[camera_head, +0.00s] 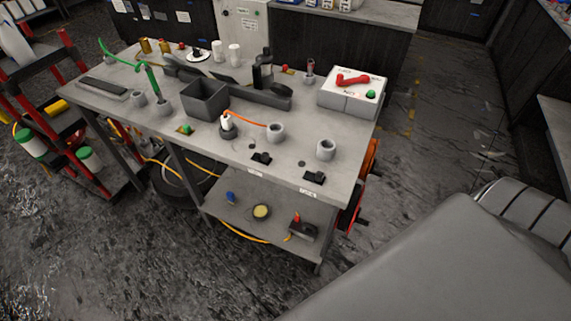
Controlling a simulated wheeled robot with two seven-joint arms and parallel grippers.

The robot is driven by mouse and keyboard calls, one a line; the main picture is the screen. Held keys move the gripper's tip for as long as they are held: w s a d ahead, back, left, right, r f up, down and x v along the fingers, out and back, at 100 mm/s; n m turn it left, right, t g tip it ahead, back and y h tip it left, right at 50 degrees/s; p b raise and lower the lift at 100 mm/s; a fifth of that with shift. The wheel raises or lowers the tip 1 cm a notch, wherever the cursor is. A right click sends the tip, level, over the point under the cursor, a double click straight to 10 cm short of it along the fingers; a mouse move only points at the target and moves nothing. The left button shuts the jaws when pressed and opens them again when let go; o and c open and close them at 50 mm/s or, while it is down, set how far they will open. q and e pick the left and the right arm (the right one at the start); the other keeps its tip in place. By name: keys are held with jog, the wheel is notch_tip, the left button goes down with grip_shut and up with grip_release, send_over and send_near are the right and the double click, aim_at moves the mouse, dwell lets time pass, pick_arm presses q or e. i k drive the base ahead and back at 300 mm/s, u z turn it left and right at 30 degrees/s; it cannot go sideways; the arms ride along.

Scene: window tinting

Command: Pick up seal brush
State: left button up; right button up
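I cannot pick out the seal brush with certainty at this size. The grey workbench (222,146) holds several small tools and holders. A thin upright tool (310,68) with a dark reddish top stands at the back right of the bench. A small white bottle-like thing (227,121) with a dark base stands near the middle. Two small black items (261,158) (314,177) lie near the front edge. Neither of my grippers is in view.
A white box (351,101) with a red handle and a green button stands at the bench's right end. A dark grey open bin (205,99) and empty grey cups (326,149) are on the bench. A red rack (68,134) stands left. A large grey surface (430,255) fills the lower right.

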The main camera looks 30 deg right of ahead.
aim_at(230, 195)
jog(key=z, duration=0.3)
jog(key=i, duration=1.1)
jog(key=z, duration=1.4)
